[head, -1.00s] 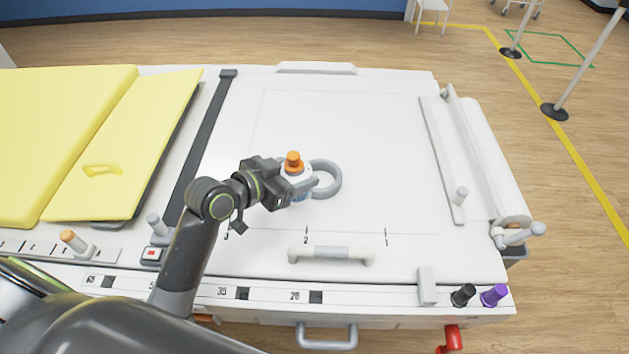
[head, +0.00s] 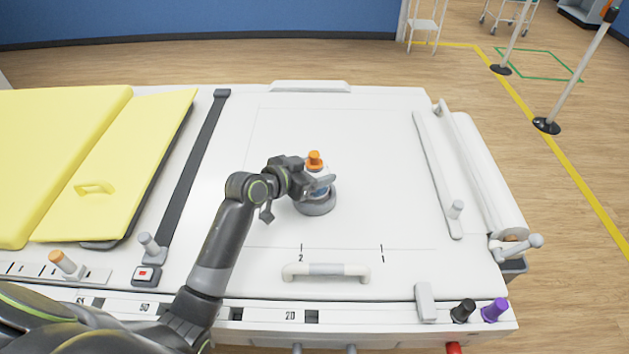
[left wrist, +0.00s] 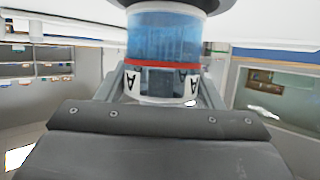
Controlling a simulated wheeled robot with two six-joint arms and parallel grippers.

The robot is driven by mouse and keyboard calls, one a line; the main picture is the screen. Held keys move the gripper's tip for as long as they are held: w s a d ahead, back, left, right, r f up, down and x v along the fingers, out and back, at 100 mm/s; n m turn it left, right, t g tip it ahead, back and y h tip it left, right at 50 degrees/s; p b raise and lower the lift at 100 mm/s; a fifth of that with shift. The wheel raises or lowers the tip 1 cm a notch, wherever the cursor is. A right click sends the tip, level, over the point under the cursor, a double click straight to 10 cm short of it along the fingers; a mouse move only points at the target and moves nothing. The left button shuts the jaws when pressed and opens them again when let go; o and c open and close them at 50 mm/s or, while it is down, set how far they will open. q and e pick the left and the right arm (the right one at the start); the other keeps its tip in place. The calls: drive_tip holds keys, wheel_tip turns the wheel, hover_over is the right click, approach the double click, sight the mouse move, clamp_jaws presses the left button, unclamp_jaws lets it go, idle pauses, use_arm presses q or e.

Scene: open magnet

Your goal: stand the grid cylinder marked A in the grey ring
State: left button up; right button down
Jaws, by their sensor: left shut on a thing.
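The grid cylinder marked A (head: 317,169) has an orange knob on top and a white and blue body. It stands upright over the grey ring (head: 317,208) on the white table top. My left gripper (head: 319,185) is shut on the cylinder. In the left wrist view, which is upside down, the cylinder (left wrist: 168,42) shows a blue body, a red band and A marks between the fingers. Its blue end meets a dark rim at the top edge. I cannot tell whether its base rests fully inside the ring. My right gripper is out of view.
A white bar handle (head: 325,271) lies in front of the ring. A yellow folded pad (head: 120,170) is at left, beside a dark strip (head: 190,160). A white roller (head: 480,170) is at right. The table top behind the ring is clear.

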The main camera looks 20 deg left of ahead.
use_arm(q)
wheel_tip(320, 180, down, 3)
drive_tip(key=shift+f, duration=0.1)
drive_tip(key=shift+f, duration=0.2)
drive_tip(key=shift+f, duration=0.1)
drive_tip(key=o, duration=1.2)
